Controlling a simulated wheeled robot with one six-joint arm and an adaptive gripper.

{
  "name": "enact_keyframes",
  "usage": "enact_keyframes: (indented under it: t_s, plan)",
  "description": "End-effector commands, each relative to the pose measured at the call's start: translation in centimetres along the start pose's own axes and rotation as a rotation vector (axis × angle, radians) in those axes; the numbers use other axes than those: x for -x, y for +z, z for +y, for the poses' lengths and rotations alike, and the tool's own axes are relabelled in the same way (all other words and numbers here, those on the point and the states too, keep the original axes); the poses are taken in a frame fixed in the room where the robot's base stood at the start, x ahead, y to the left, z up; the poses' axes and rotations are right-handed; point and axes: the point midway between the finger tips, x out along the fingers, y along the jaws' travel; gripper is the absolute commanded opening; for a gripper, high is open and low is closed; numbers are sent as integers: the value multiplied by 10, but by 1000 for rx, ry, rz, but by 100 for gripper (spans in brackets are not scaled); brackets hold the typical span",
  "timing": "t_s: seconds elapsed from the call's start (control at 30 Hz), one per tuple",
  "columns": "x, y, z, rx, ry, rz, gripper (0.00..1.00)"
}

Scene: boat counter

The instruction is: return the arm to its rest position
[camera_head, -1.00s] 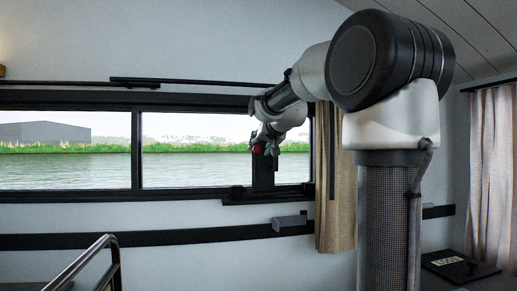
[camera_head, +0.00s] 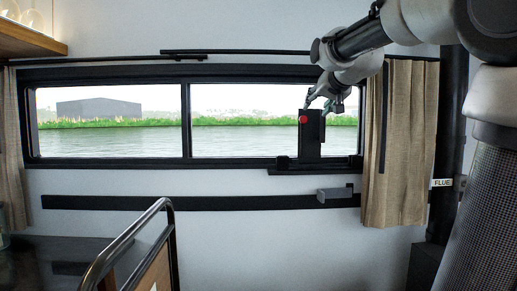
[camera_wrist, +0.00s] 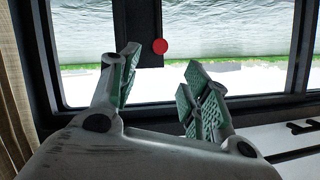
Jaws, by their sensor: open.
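My arm reaches from the right edge of the head view toward the window. My gripper (camera_head: 320,102) is at its end, in front of the window's dark upright. In the wrist view my gripper (camera_wrist: 163,80) has its two green-padded fingers spread apart, with nothing between them. A round red knob (camera_head: 303,119) shows on or near the dark upright, just below and left of the gripper. The red knob also shows in the wrist view (camera_wrist: 160,46), beyond the fingers. I cannot tell how far it is from them.
The long window (camera_head: 190,112) faces water. A beige curtain (camera_head: 402,145) hangs to its right, beside a dark flue pipe (camera_head: 450,120). A metal rail (camera_head: 120,243) stands at lower left by a dark counter (camera_head: 40,262). A wooden shelf (camera_head: 25,42) is at upper left.

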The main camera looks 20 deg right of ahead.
Motion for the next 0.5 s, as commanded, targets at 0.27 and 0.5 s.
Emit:
enact_keyframes:
  t_s: [0.27,0.5]
  plan:
    - [-6,56,18,86,46,-168,47]
    - [54,232,64,249,98,-591,47]
